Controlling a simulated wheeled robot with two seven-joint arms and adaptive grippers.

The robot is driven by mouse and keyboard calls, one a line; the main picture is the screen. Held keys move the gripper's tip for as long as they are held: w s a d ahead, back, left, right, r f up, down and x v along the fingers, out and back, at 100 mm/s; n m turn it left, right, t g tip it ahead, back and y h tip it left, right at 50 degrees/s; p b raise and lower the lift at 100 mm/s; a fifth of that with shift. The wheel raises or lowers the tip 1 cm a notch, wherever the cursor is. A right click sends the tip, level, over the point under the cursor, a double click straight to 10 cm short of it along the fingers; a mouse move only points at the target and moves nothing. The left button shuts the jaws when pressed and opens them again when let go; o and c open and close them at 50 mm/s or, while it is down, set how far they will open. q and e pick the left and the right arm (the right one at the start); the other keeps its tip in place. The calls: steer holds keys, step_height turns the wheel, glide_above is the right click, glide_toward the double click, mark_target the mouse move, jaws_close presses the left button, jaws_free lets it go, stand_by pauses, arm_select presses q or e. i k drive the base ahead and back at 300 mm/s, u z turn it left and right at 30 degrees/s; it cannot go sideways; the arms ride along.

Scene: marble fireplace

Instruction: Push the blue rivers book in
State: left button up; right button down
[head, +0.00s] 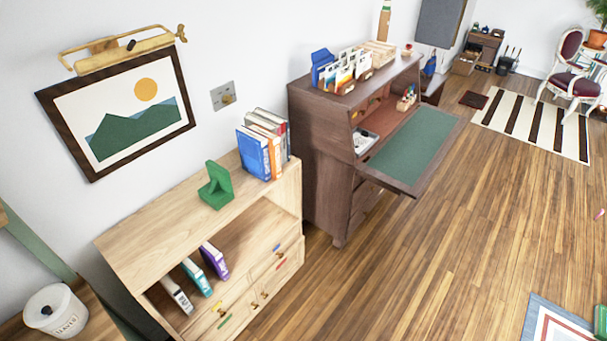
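A blue book (253,156) stands upright at the near left end of a row of books on top of a light wooden cabinet (145,245). Its cover faces me; its title is too small to read, so I cannot tell if it is the rivers book. On the shelf below lean a white book (177,295), a teal book (197,278) and a purple book (215,261); the teal one is bluish. Their spines face outward and their far ends are hidden under the cabinet top. Neither of my grippers is in view.
A green bookend (216,186) stands on the cabinet top, apart from the book row. A dark desk (322,165) with its green-topped flap (410,147) lowered stands beyond. A white jar (55,310) is at lower left.

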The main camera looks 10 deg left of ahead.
mark_target(253, 147)
steer(key=i, duration=1.1)
steer(key=u, duration=0.7)
